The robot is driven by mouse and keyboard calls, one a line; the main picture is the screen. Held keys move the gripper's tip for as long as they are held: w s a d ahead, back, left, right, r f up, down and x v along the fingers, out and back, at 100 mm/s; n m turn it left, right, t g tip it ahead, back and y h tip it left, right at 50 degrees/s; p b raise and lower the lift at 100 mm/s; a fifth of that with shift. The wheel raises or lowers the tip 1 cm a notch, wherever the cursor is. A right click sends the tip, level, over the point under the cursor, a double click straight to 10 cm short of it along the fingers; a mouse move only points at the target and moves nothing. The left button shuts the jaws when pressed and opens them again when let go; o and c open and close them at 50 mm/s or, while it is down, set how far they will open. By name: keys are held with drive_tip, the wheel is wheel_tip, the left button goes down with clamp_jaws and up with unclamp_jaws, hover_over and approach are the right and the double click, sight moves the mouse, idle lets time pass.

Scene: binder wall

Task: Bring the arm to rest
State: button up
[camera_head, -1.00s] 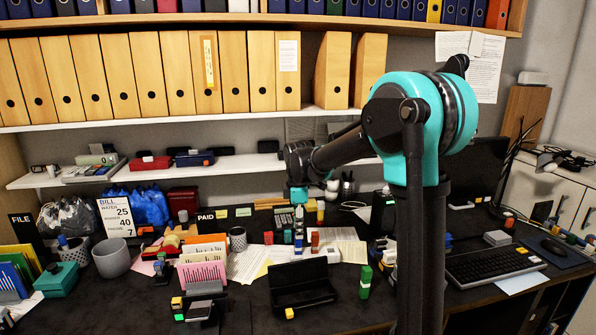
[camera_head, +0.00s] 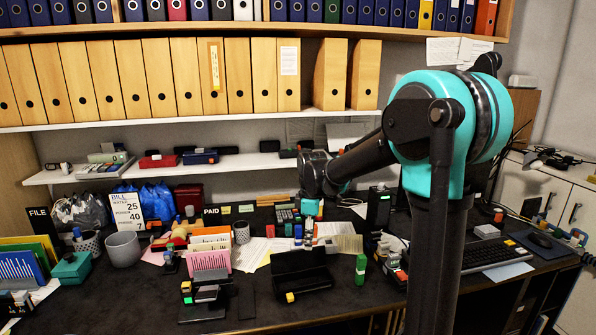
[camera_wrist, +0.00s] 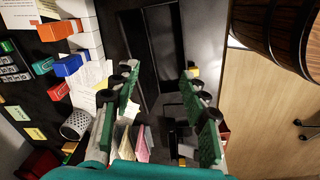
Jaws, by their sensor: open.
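My arm stands at the right of the head view, with its teal and black elbow raised and its forearm reaching left over the desk. The teal wrist end (camera_head: 312,207) hangs over the back middle of the desk, above papers and small coloured blocks. In the wrist view my gripper (camera_wrist: 159,75) is open, with its two green-padded fingers apart. Nothing is held between them; dark surfaces show beyond the gap. The fingertips are too small to make out in the head view.
On the desk (camera_head: 130,300) are an open black case (camera_head: 302,275), a pink paper holder (camera_head: 209,258), a grey pot (camera_head: 123,249) and a keyboard (camera_head: 488,256). Binder shelves span the back. A barrel-like wooden thing (camera_wrist: 275,30) shows in the wrist view.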

drive_tip(key=s+d+f+m+t, duration=0.1)
drive_tip(key=s+d+f+m, duration=0.4)
drive_tip(key=s, duration=0.6)
drive_tip(key=s+d+f+m+t, duration=0.2)
drive_tip(key=s+d+f+m, duration=0.3)
drive_tip(key=s+d+m, duration=0.5)
drive_tip(key=shift+s+d+f+m+t, duration=0.15)
drive_tip(key=shift+s+d+m+t, duration=0.15)
drive_tip(key=shift+s+m, duration=0.35)
